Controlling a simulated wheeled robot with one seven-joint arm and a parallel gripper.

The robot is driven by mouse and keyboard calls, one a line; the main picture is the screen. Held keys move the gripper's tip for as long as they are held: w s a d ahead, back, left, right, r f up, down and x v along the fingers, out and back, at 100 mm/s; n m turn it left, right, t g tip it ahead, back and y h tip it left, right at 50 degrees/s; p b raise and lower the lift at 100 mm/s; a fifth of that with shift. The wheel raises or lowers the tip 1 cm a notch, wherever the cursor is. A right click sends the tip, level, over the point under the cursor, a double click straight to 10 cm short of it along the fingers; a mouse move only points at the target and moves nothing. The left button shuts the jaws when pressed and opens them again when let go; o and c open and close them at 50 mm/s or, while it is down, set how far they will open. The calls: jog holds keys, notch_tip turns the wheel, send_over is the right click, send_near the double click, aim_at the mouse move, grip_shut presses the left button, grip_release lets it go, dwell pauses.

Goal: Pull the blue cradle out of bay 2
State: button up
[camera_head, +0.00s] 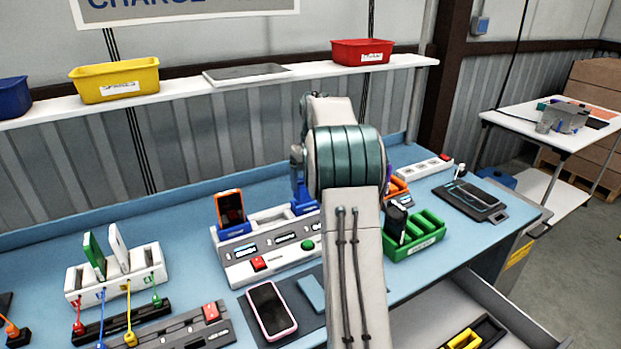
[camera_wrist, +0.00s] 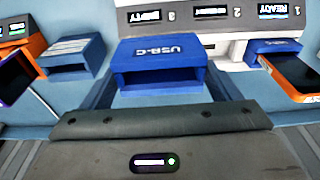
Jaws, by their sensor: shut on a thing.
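A blue cradle labelled USB-C (camera_wrist: 160,52) sits at the middle of the wrist view, in front of the white charging station (camera_wrist: 235,50). My gripper (camera_wrist: 161,72) is shut on this cradle; its fingers lie at the cradle's two sides. The station's displays and numbers 3, 2 and 1 show behind the cradle. I cannot tell how far it sits in its bay. In the head view my arm hides my gripper and part of the station (camera_head: 232,272). A blue cradle (camera_head: 305,197) shows at the station's right, beside my arm; I cannot tell which one it is.
A blue cradle with an orange phone (camera_head: 230,207) stands at the station's left end. Another blue cradle (camera_wrist: 68,60) is at left in the wrist view. A pink-edged phone (camera_head: 270,306) lies in front. A green rack (camera_head: 415,240) stands right of my arm.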

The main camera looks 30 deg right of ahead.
jog(key=shift+r+p, duration=0.6)
jog(key=shift+r, duration=0.05)
jog(key=shift+r+p, duration=0.6)
jog(key=shift+p, duration=0.05)
jog(key=shift+f, duration=0.1)
